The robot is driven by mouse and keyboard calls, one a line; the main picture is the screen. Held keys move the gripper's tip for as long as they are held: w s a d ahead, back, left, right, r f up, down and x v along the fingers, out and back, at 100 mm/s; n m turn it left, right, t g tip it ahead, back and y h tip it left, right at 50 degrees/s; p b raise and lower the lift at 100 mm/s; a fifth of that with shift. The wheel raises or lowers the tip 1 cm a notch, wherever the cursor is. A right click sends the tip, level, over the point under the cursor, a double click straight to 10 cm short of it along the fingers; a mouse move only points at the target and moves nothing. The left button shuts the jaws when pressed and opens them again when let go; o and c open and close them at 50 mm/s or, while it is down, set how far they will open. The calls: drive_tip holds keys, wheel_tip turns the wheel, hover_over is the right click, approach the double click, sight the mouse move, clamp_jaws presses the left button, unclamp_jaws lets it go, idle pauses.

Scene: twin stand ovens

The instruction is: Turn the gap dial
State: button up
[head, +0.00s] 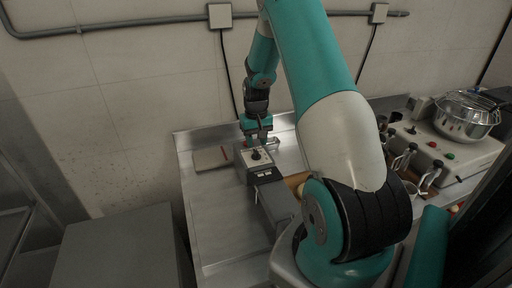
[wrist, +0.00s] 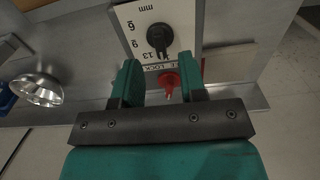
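The gap dial (wrist: 160,38) is a black knob on a white plate (wrist: 130,20) marked "mm", with the numbers 6, 9 and 13 showing. In the head view the dial (head: 256,155) is a small dark knob on top of a grey machine (head: 262,172). My gripper (wrist: 160,65) is open, with its two teal fingers apart and nothing held. In the wrist view the dial lies just beyond the fingertips. A red knob (wrist: 169,82) by the word "LOCK" shows between the fingers. In the head view my gripper (head: 257,139) is just above and behind the dial.
The machine stands on a metal bench (head: 215,215). A flat beige board (head: 212,158) lies left of it. A metal bowl (head: 466,116) sits on a beige unit at right, with several black-handled tools beside it. A grey box (head: 120,252) stands at lower left.

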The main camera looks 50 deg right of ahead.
sight(256, 151)
drive_tip(key=shift+f, duration=2)
clamp_jaws()
drive_tip(key=m, duration=0.4)
drive_tip(key=shift+b, duration=0.3)
drive_tip(key=shift+m, duration=2)
drive_tip(key=shift+r, duration=0.1)
